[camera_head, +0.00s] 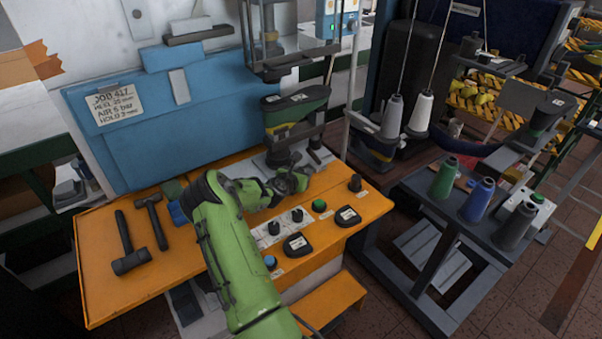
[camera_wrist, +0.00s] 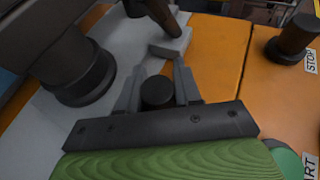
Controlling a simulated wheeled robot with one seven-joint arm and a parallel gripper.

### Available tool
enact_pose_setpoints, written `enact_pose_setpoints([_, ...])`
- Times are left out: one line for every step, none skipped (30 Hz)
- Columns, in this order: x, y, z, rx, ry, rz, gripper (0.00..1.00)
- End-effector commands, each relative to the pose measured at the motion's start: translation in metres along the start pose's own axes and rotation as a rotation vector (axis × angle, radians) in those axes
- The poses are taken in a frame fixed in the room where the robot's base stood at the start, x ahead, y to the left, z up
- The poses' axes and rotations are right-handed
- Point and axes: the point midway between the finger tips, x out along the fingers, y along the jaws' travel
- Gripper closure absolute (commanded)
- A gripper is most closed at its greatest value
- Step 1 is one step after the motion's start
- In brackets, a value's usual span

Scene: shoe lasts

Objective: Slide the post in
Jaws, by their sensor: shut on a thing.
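My gripper (camera_wrist: 158,80) is shut on a dark round post (camera_wrist: 157,92), seen nearly end-on between the two grey fingers in the wrist view. A light grey block (camera_wrist: 172,44) with a dark tilted bar on it sits just beyond the fingertips, and a thick dark column (camera_wrist: 78,72) stands to their left on the grey plate (camera_wrist: 45,128). In the head view my gripper (camera_head: 298,178) is low over the front of the machine, below the green and black shoe last (camera_head: 295,108). The post is hidden there.
The orange bench (camera_head: 100,275) carries two hammers (camera_head: 128,245) at left. Black knobs (camera_head: 274,228), a green button (camera_head: 319,205) and a dark STOP knob (camera_head: 355,183) are close to my arm. A rack with thread cones (camera_head: 445,178) stands at right.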

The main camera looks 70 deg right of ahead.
Motion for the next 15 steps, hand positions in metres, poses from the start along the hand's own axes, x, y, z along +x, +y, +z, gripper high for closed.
enact_pose_setpoints([0.001,-0.004,0.003,-0.001,-0.008,-0.007,0.62])
enact_pose_setpoints([0.001,-0.004,0.004,0.0,-0.008,-0.007,0.57])
enact_pose_setpoints([0.001,-0.004,0.003,0.0,-0.007,-0.007,0.51])
enact_pose_setpoints([0.001,-0.003,0.003,0.0,-0.007,-0.007,0.47])
enact_pose_setpoints([0.001,-0.003,0.003,0.0,-0.007,-0.006,0.46])
enact_pose_setpoints([0.001,-0.003,0.003,0.0,-0.006,-0.006,0.46])
enact_pose_setpoints([0.001,-0.003,0.003,0.0,-0.006,-0.005,0.46])
enact_pose_setpoints([0.001,-0.002,0.002,0.0,-0.006,-0.005,0.46])
enact_pose_setpoints([0.001,-0.002,0.002,0.0,-0.005,-0.004,0.46])
enact_pose_setpoints([0.001,-0.002,0.002,0.0,-0.005,-0.004,0.46])
enact_pose_setpoints([0.0,-0.002,0.002,0.0,-0.005,-0.004,0.46])
enact_pose_setpoints([0.0,-0.002,0.002,0.0,-0.005,-0.003,0.46])
enact_pose_setpoints([-0.002,-0.001,0.002,0.0,-0.004,-0.003,0.46])
enact_pose_setpoints([-0.004,-0.001,0.002,0.0,-0.004,-0.002,0.46])
enact_pose_setpoints([-0.009,0.0,0.002,-0.001,-0.004,-0.002,0.46])
